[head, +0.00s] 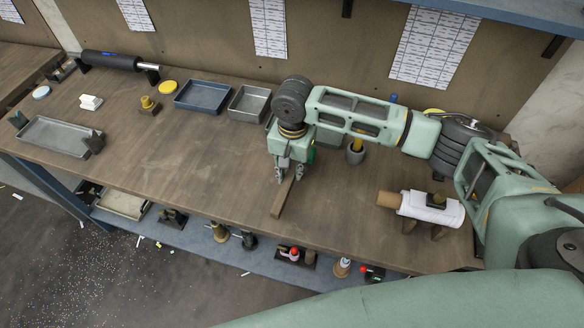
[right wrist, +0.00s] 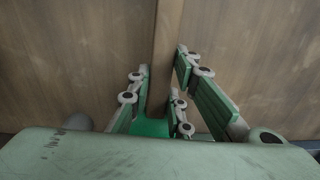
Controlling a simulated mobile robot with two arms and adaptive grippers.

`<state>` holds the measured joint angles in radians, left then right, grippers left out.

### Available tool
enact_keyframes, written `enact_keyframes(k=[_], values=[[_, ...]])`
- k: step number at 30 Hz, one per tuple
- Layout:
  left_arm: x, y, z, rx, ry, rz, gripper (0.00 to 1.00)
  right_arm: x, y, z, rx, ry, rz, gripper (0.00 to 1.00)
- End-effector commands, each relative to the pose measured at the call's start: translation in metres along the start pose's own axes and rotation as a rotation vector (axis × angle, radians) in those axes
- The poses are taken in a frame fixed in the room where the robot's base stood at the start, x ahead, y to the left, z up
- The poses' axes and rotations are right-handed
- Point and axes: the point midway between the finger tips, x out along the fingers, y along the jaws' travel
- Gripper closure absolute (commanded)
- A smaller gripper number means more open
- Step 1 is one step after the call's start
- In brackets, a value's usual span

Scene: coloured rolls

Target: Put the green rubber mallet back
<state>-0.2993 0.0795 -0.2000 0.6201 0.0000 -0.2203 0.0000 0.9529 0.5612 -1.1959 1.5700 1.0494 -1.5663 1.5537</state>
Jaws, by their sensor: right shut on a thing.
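The green rubber mallet shows as a wooden handle (head: 282,200) pointing toward the front edge of the workbench, with a bit of its green head (head: 310,156) behind my gripper. My right gripper (head: 288,178) points down over the middle of the bench and is shut on the mallet. In the right wrist view the handle (right wrist: 166,40) runs away from between the fingers (right wrist: 165,90), and part of the green head (right wrist: 150,128) shows near the palm. I cannot tell whether the mallet touches the bench. My left gripper is not in view.
A blue tray (head: 202,83) and grey tray (head: 236,104) stand at the back. A white roll (head: 434,208) lies on supports at right. A lower shelf (head: 262,262) holds several small items. The bench's left middle is clear.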

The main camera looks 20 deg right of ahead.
Motion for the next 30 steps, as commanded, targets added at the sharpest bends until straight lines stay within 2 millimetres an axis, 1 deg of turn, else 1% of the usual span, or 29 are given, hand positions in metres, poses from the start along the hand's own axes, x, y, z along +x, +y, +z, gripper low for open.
enact_keyframes(k=[30], values=[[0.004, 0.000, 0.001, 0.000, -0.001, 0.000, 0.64, 0.019, 0.000, 0.000, 0.000, 0.000, -0.001, 1.00]])
